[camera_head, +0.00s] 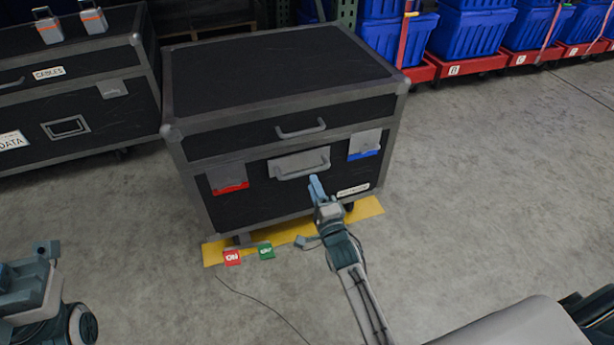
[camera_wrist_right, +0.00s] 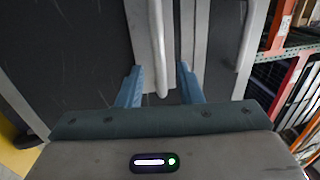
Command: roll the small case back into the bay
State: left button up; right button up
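The small case (camera_head: 240,135), black with grey edges and corners, stands in the middle of the head view on low casters. Its front has an upper handle (camera_head: 301,131) and a lower handle on a grey plate (camera_head: 300,165). My right gripper (camera_head: 315,184) is in front of the case, just below the lower handle. In the right wrist view its blue fingers (camera_wrist_right: 161,82) are apart, with a handle bar (camera_wrist_right: 157,45) between them; contact cannot be told. A yellow floor strip (camera_head: 365,209) runs under the case's front. My left arm is at the lower left; its fingertips are unclear.
A larger black case (camera_head: 110,130) with labels stands close at left. Blue totes (camera_head: 470,35) on red dollies (camera_head: 470,65) line the back right. Red (camera_head: 232,257) and green (camera_head: 266,252) tags lie by the strip, near a thin cable. The floor at right is clear.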

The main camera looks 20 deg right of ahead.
aim_at(308, 170)
jog(key=w, duration=0.2)
jog(key=w+r+b, duration=0.1)
jog(key=w, duration=0.2)
jog(key=shift+w+a, duration=0.1)
jog(key=shift+w, duration=0.25)
grip_shut()
